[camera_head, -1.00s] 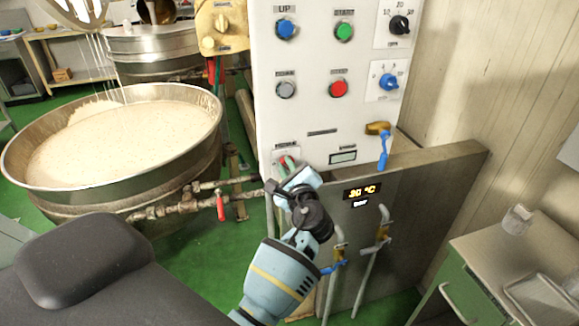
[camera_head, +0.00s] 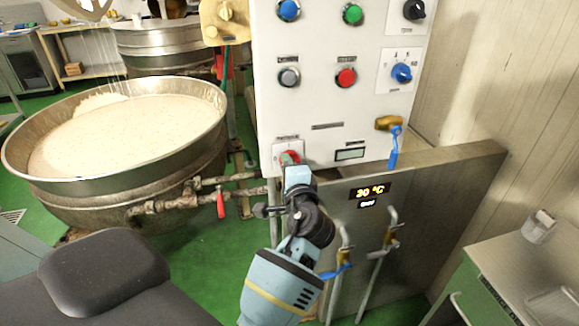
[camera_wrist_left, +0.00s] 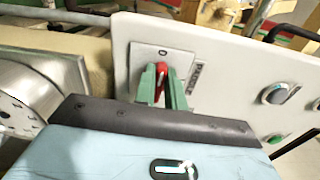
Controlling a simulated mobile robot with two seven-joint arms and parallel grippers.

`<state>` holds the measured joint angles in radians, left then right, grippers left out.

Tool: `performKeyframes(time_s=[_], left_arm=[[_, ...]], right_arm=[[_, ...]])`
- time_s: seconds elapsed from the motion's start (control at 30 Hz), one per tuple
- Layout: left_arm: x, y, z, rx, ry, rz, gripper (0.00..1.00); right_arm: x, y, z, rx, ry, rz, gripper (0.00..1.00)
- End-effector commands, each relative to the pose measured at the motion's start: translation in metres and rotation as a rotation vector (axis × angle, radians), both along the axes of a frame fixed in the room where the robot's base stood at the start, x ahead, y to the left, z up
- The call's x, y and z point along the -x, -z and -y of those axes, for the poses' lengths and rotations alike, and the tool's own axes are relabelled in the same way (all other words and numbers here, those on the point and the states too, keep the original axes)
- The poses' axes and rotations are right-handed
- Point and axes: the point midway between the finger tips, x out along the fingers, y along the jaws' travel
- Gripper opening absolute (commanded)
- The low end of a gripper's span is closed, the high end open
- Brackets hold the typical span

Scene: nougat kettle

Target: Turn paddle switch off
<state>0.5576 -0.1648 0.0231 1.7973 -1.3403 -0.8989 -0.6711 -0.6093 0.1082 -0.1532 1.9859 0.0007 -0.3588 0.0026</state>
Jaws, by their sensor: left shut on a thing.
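The paddle switch (camera_head: 289,157) is a red knob on a small pale plate at the lower left corner of the white control panel. In the left wrist view its red handle (camera_wrist_left: 160,72) shows between two green fingertips, with a "0" mark on the plate beside it. My left gripper (camera_wrist_left: 163,90) is shut on this handle. In the head view the left gripper (camera_head: 292,166) reaches up to the switch from below and partly covers it. The knob's exact angle is hard to tell. My right gripper is not in view.
The panel (camera_head: 330,100) carries several other knobs and buttons, including a red button (camera_head: 346,78). Below is a metal box with a "30 °C" display (camera_head: 370,191) and pipes. A large kettle (camera_head: 212,125) of pale mix stands left. A green cabinet (camera_head: 462,285) stands right.

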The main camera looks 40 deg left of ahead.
Motion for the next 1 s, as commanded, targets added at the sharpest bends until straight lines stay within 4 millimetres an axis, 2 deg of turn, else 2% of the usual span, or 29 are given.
performKeyframes(time_s=[0.67, 0.7, 0.87, 1.0], left_arm=[[-0.0003, -0.0017, -0.0005, 0.045, 0.000, 0.059, 0.00], [-0.0003, -0.0017, -0.0005, 0.045, 0.000, 0.059, 0.13], [-0.0002, -0.0011, -0.0004, 0.045, 0.000, 0.056, 0.34], [-0.0001, -0.0003, -0.0003, 0.045, 0.000, 0.054, 0.34]], right_arm=[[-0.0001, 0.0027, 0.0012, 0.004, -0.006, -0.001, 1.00], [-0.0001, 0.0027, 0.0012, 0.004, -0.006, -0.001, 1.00], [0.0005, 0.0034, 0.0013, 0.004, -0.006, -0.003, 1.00], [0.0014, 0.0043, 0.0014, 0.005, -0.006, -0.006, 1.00]])
